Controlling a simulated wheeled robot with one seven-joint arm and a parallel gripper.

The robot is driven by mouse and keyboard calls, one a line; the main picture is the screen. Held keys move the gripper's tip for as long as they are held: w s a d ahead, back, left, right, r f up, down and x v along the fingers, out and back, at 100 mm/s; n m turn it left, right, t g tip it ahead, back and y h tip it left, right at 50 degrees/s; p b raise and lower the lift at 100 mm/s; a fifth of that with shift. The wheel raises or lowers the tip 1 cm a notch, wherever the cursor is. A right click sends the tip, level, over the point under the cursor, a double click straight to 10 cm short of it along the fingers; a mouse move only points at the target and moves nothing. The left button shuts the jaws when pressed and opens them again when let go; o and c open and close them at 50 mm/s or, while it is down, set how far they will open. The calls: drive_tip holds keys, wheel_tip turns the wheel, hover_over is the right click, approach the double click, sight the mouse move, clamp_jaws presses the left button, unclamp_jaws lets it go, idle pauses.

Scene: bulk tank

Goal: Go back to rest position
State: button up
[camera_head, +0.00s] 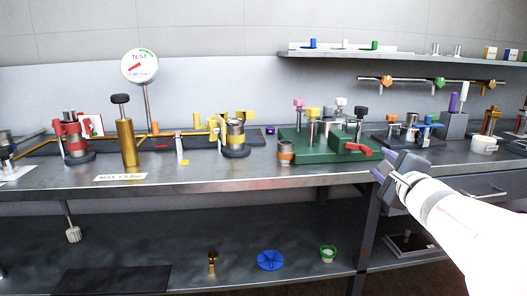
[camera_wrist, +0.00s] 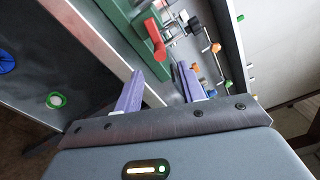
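My gripper (camera_head: 381,172) is at the right in the head view, just in front of the bench's front edge. My white arm reaches in from the lower right. In the wrist view its two purple fingers (camera_wrist: 158,90) stand apart with nothing held between them. Beyond the fingers are the bench edge and the green tray (camera_wrist: 125,14) with a red lever (camera_wrist: 155,37). In the head view the green tray (camera_head: 300,150) and red lever (camera_head: 357,149) lie left of my gripper, and the lever is close to the fingers.
The steel bench (camera_head: 230,177) carries a brass cylinder (camera_head: 127,143), a round gauge (camera_head: 139,66) and several valve fittings. A wall shelf (camera_head: 400,55) runs above. A blue disc (camera_head: 269,260) and a green-rimmed cup (camera_head: 328,253) sit on the lower shelf. Drawers (camera_head: 480,186) are behind my arm.

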drive_tip(key=s+a+f+n+g, duration=0.6)
drive_tip(key=s+a+f+n, duration=0.3)
drive_tip(key=s+n, duration=0.2)
drive_tip(key=s+a+f+n+g, duration=0.6)
drive_tip(key=s+a+f+n, duration=0.3)
drive_tip(key=s, duration=0.5)
drive_tip(key=shift+s+f+n, duration=0.2)
drive_tip(key=shift+s+n, duration=0.2)
drive_tip(key=shift+n, duration=0.7)
